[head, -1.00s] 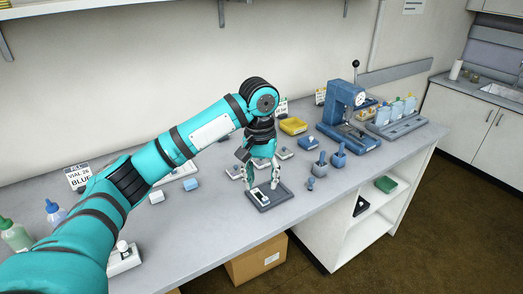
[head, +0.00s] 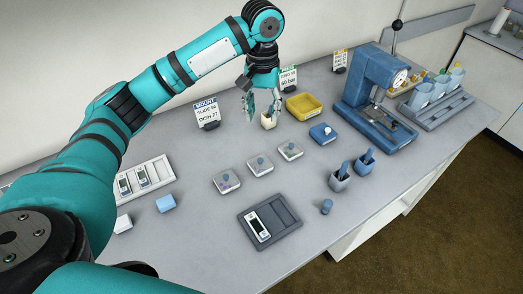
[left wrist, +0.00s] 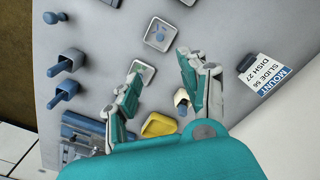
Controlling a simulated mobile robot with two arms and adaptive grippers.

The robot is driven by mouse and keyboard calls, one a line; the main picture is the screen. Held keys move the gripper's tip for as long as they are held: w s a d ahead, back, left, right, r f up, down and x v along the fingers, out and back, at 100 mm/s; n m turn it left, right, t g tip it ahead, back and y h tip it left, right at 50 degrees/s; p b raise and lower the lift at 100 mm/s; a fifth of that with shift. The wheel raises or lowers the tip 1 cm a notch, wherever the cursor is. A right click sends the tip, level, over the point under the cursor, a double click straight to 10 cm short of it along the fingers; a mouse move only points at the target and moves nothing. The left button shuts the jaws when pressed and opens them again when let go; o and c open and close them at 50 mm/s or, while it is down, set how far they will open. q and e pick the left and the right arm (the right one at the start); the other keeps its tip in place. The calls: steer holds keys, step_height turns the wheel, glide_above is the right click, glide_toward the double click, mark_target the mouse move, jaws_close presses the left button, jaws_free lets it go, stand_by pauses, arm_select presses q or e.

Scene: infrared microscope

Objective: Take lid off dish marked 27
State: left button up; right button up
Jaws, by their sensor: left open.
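My left gripper (head: 262,108) is open and empty, beyond the dishes by a small pale cup (head: 268,121). In the left wrist view a lidded dish (left wrist: 159,34) lies ahead of the open fingers (left wrist: 159,64). My right gripper is out of view.
A grey tray (head: 284,211) holding a slide lies in front of the dishes.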

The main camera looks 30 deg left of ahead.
arm_select(q)
steer(key=p, duration=0.1)
glide_toward(260, 160)
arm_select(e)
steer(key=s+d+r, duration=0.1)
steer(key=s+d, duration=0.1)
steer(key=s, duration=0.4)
arm_select(q)
steer(key=shift+w+f+p, duration=0.2)
steer(key=shift+f+p, duration=0.15)
steer(key=shift+f, duration=0.3)
step_height(260, 160, down, 2)
steer(key=shift+w+f, duration=0.1)
steer(key=shift+f, duration=0.15)
steer(key=shift+f+p, duration=0.25)
steer(key=shift+p, duration=0.15)
steer(key=f, duration=0.1)
steer(key=f+p, duration=0.1)
steer(key=f, duration=0.1)
steer(key=shift+s+f, duration=0.25)
steer(key=shift+f, duration=0.6)
steer(key=shift+c, duration=0.9)
steer(key=c, duration=0.7)
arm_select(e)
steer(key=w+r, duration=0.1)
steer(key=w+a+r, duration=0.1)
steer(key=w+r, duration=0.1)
